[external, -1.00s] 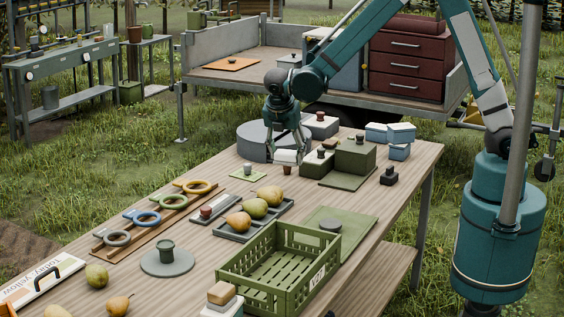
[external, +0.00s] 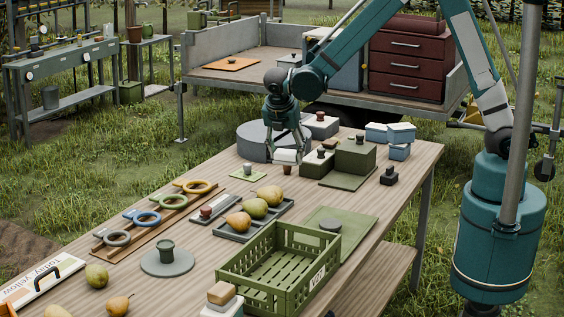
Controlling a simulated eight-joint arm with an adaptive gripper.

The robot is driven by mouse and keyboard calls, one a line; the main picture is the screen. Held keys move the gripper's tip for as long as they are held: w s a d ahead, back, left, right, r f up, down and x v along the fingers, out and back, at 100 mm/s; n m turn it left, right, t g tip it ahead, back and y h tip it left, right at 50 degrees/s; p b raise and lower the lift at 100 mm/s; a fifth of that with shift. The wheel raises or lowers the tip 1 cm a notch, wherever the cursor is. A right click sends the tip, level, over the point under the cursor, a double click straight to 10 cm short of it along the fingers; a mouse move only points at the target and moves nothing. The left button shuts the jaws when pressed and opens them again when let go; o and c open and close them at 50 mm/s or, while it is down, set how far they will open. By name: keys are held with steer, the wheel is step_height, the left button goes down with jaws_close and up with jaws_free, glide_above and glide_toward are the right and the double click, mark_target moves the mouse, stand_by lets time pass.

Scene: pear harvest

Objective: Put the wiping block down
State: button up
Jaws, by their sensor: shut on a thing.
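My gripper (external: 287,154) points down over the far part of the wooden table, in front of the round grey disc. It is shut on a small whitish block (external: 285,157), which I take to be the wiping block. The block looks held just above the table, close to a small reddish-brown piece (external: 287,170). I cannot tell whether the block touches that piece or the table.
A green box (external: 355,155) and a lower green holder (external: 318,165) stand just right of the gripper. A light green mat (external: 248,173) with a small grey piece lies left. Nearer are a pear tray (external: 232,236) and an empty green crate (external: 250,277).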

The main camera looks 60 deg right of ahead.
steer(key=a+n, duration=0.1)
steer(key=a, duration=0.3)
steer(key=w+a+n, duration=0.1)
steer(key=a, duration=0.3)
steer(key=a+t, duration=0.1)
steer(key=a, duration=0.4)
steer(key=shift+w+n+y, duration=0.15)
steer(key=shift+n+y, duration=0.15)
steer(key=shift+n, duration=0.1)
steer(key=a+n, duration=0.1)
steer(key=a, duration=0.3)
steer(key=a+n, duration=0.1)
steer(key=a, duration=0.3)
steer(key=s+a+t, duration=0.1)
steer(key=a, duration=0.3)
steer(key=shift+a+n+y, duration=0.25)
steer(key=shift+n+y, duration=0.05)
steer(key=shift+n, duration=0.1)
steer(key=s+a+n, duration=0.2)
steer(key=s+a, duration=0.2)
steer(key=a, duration=0.8)
steer(key=s+a+n+t+y, duration=0.1)
steer(key=s+a+n, duration=0.2)
steer(key=a, duration=0.9)
steer(key=shift+s+a+r+n+y, duration=0.2)
steer(key=shift+s+n+y, duration=0.1)
steer(key=shift+s, duration=0.35)
steer(key=shift+f, duration=0.15)
steer(key=shift+f+b, duration=0.7)
steer(key=shift+f, duration=2.3)
